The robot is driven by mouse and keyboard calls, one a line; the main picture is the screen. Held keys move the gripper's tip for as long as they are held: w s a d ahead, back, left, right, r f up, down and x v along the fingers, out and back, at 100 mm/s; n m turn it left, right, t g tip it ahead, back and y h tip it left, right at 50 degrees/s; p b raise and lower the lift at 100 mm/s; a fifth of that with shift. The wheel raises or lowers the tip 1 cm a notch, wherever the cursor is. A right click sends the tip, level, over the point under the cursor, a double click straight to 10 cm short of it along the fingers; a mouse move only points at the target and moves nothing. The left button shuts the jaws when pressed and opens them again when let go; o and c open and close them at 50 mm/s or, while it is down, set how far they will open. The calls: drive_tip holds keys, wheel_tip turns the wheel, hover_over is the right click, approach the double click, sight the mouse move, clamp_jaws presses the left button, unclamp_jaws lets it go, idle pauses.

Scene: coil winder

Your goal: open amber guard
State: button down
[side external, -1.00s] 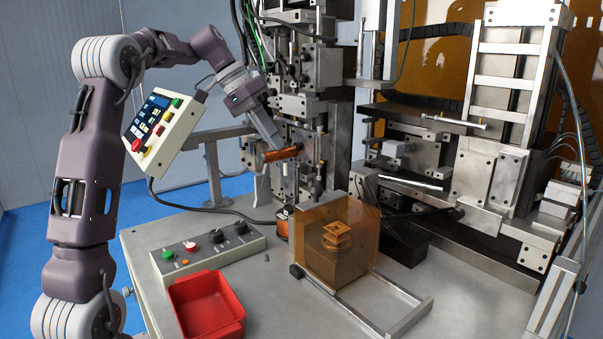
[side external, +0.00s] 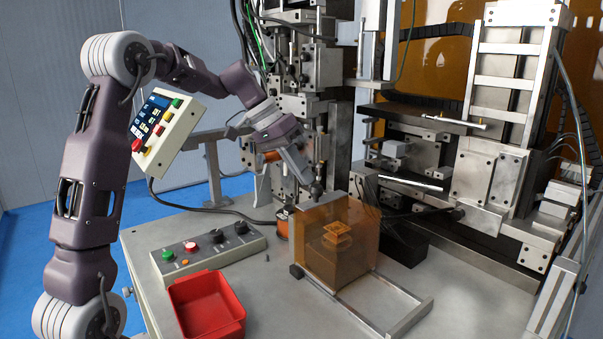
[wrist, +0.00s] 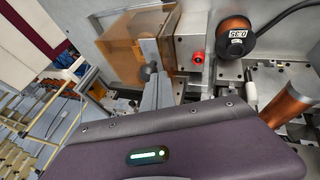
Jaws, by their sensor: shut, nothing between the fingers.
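The amber guard (side external: 345,262) is a see-through box-like cover on the bench, at the left end of a pair of metal rails. A stacked, spool-like part (side external: 338,234) shows through it. In the wrist view the guard (wrist: 112,42) is at the upper left. My gripper (side external: 311,181) is shut and empty, pointing down just above the guard's back left top edge. A dark rounded knob (side external: 316,188) is close to the fingertips; I cannot tell whether they touch. In the wrist view my gripper (wrist: 149,82) reaches toward the guard.
A red bin (side external: 207,305) and a button panel (side external: 205,250) are on the bench to the left. Metal rails (side external: 405,315) extend right of the guard over clear bench. The machine column stands close behind my gripper. A labelled copper spool (wrist: 236,37) shows in the wrist view.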

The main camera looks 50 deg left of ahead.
hover_over(340, 221)
drive_tip(key=shift+d, duration=0.2)
drive_tip(key=shift+a, duration=0.15)
drive_tip(key=a+r, duration=0.2)
drive_tip(key=a, duration=0.1)
drive_tip(key=s+a, duration=0.1)
drive_tip(key=shift+a+r, duration=0.15)
drive_tip(key=shift+r, duration=0.25)
drive_tip(key=v, duration=0.8)
drive_tip(key=s+d+f+y, duration=0.1)
drive_tip(key=s+d+f, duration=0.1)
drive_tip(key=s+d, duration=0.35)
drive_tip(key=s+d+f+y, duration=0.1)
drive_tip(key=s+d+f, duration=0.15)
drive_tip(key=s, duration=0.55)
drive_tip(key=s+f+y, duration=0.1)
drive_tip(key=s+f, duration=0.2)
drive_tip(key=s, duration=0.3)
drive_tip(key=s+d+f+t+y, duration=0.1)
drive_tip(key=s+f, duration=0.3)
drive_tip(key=s, duration=0.2)
drive_tip(key=shift+d+f+m, duration=0.35)
drive_tip(key=shift+m, duration=0.05)
